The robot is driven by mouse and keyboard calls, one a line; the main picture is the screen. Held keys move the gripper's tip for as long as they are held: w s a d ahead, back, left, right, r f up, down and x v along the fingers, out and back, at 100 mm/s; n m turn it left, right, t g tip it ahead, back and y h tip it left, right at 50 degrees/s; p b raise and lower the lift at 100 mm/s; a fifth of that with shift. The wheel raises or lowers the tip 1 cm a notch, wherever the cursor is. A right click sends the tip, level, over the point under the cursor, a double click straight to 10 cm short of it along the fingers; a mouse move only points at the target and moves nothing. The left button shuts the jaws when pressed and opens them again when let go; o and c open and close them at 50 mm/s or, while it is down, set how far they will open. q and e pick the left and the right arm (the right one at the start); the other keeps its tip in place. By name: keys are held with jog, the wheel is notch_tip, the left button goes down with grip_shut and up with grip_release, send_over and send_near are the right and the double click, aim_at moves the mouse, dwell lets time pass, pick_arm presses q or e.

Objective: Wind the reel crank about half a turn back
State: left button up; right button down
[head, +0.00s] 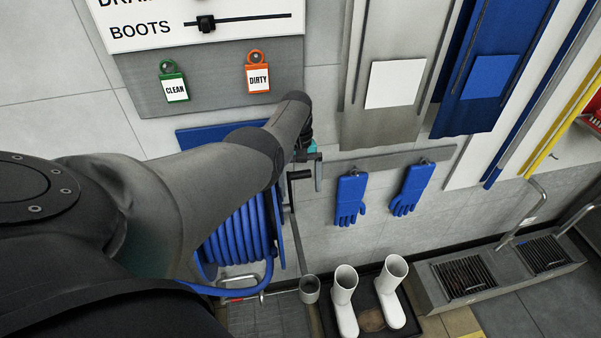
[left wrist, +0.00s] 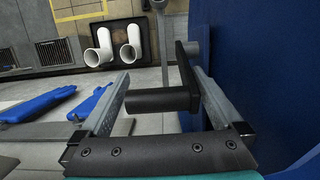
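The hose reel (head: 240,235) with its blue hose hangs on the wall, partly hidden behind my left arm. Its black crank (head: 298,175) shows just past my wrist. In the left wrist view, the crank's black handle (left wrist: 158,100) lies crosswise between the two fingers of my left gripper (left wrist: 163,78). The crank arm (left wrist: 186,75) runs up from the handle's right end, close to the right finger. The fingers are wide apart, and I cannot tell whether either touches the handle. In the head view my left gripper (head: 305,166) is small and partly hidden. My right gripper is out of view.
Two blue gloves (head: 351,198) hang right of the crank. A blue panel (left wrist: 265,80) is close on the right in the wrist view.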

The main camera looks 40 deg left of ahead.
pick_arm(q)
jog(key=shift+r, duration=0.1)
jog(key=p+v, duration=0.2)
jog(key=v, duration=1)
